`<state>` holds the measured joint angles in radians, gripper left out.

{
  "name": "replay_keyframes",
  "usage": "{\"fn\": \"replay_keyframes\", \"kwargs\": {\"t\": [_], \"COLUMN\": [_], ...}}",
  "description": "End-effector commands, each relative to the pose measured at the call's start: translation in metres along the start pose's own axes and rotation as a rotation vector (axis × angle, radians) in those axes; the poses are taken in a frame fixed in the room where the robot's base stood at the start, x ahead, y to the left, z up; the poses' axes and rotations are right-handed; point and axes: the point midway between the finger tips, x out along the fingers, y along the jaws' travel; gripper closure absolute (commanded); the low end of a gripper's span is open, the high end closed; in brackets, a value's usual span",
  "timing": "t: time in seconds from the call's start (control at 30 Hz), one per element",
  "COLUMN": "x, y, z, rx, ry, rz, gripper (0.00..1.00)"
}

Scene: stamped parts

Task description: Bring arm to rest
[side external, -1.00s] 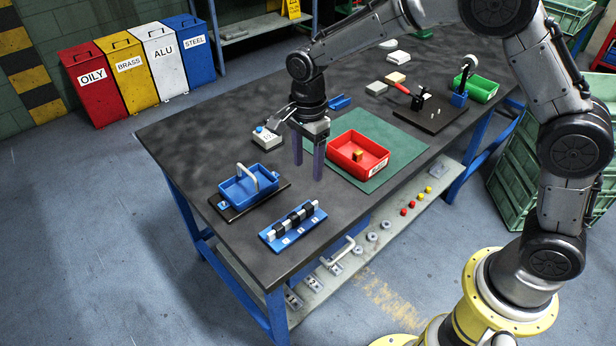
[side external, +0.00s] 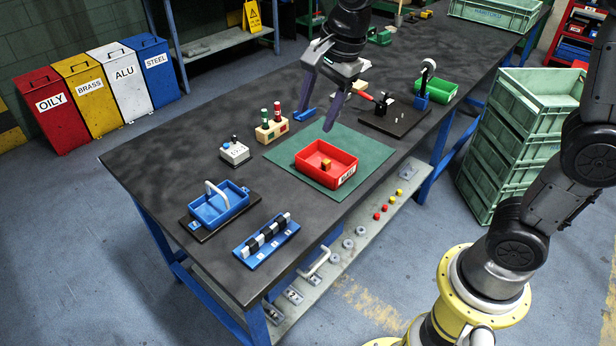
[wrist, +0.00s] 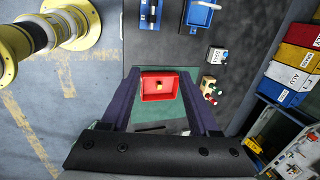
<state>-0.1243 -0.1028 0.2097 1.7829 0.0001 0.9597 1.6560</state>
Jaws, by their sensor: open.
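My gripper (side external: 331,97) is open, with nothing between its fingers, and hangs in the air above the back part of the green mat (side external: 369,150). In the wrist view its two purple fingers (wrist: 160,108) stand wide apart on either side of the red tray. The red tray (side external: 309,175) lies on the green mat with a small brass-coloured block (side external: 326,164) inside; the wrist view shows that block too (wrist: 159,86). My arm reaches over the dark table (side external: 165,150) from the right.
A blue tray with a handle (side external: 205,210) and a blue rack (side external: 255,256) stand at the front left. A grey button box (side external: 234,153) and a wooden block with bottles (side external: 272,132) are left of the mat. A green bin (side external: 440,90) and a black fixture board (side external: 385,125) stand behind right.

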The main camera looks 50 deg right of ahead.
Motion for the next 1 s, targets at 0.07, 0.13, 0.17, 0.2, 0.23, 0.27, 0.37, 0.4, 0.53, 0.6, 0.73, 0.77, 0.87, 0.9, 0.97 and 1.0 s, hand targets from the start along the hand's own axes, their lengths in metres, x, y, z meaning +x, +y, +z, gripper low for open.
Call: {"fn": "replay_keyframes", "kwargs": {"t": [0.07,0.13,0.17,0.2,0.23,0.27,0.37,0.4,0.53,0.6,0.73,0.77,0.87,0.9,0.97,1.0], "x": [-0.029,-0.047,-0.053,-0.061,-0.066,-0.070,-0.076,-0.076,-0.068,-0.060,-0.046,-0.044,-0.045,-0.045,-0.045,-0.045], "y": [0.024,0.046,0.056,0.070,0.081,0.092,0.130,0.143,0.181,0.195,0.209,0.210,0.209,0.209,0.209,0.208], "z": [-0.011,-0.018,-0.021,-0.024,-0.027,-0.029,-0.034,-0.036,-0.038,-0.039,-0.038,-0.038,-0.038,-0.038,-0.038,-0.038], "rx": [-0.084,-0.183,-0.229,-0.296,-0.350,-0.408,-0.616,-0.701,-0.983,-1.128,-1.353,-1.391,-1.485,-1.508,-1.529,-1.536], "ry": [0.006,0.017,0.024,0.035,0.044,0.055,0.096,0.112,0.159,0.174,0.172,0.173,0.183,0.185,0.187,0.188], "rz": [-0.056,-0.097,-0.114,-0.134,-0.149,-0.163,-0.196,-0.202,-0.200,-0.186,-0.140,-0.134,-0.129,-0.128,-0.127,-0.126], "gripper": [0.38,0.38,0.38,0.38,0.38,0.38,0.38,0.38,0.38,0.38,0.38,0.38,0.38,0.38,0.38,0.38]}}
